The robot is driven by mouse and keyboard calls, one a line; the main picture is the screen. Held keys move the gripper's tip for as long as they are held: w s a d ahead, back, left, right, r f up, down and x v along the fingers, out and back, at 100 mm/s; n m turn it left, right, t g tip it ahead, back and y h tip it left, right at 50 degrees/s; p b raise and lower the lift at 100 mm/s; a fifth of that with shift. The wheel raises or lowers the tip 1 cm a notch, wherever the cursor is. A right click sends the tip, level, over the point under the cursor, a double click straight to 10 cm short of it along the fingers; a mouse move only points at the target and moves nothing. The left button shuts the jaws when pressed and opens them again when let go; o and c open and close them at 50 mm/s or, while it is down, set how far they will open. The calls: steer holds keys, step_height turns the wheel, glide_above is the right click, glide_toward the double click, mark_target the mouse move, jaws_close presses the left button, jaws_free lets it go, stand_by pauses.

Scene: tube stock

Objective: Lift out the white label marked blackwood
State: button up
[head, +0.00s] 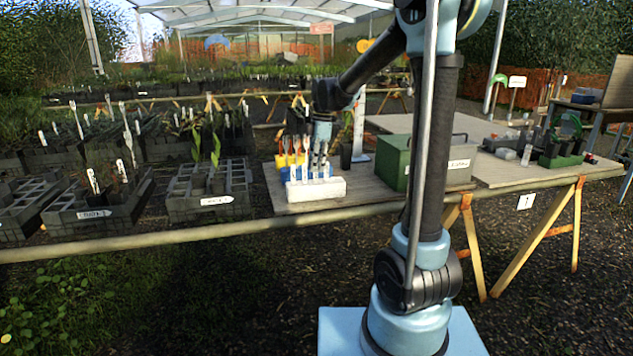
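My gripper (318,158) points down over a group of small label holders on the bench, left of the green box. The front holder is a white block (317,190) with several upright labels in it. A blue holder (311,174) stands just behind it, and a yellow holder (284,161) stands behind that. The fingers overlap the labels in this view and are too small to tell whether they are open or touching one. No writing on these labels can be read, so I cannot tell which is marked blackwood.
A green box (394,162) and a grey box (447,168) stand right of the holders. Black crates (208,190) with plants and labels sit to the left. A dark cylinder (346,156) stands close behind the holders. The bench's front right (500,178) is clear.

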steer(key=shift+a+f, duration=0.1)
steer(key=shift+f, duration=0.8)
jaws_close()
steer(key=shift+r, duration=0.1)
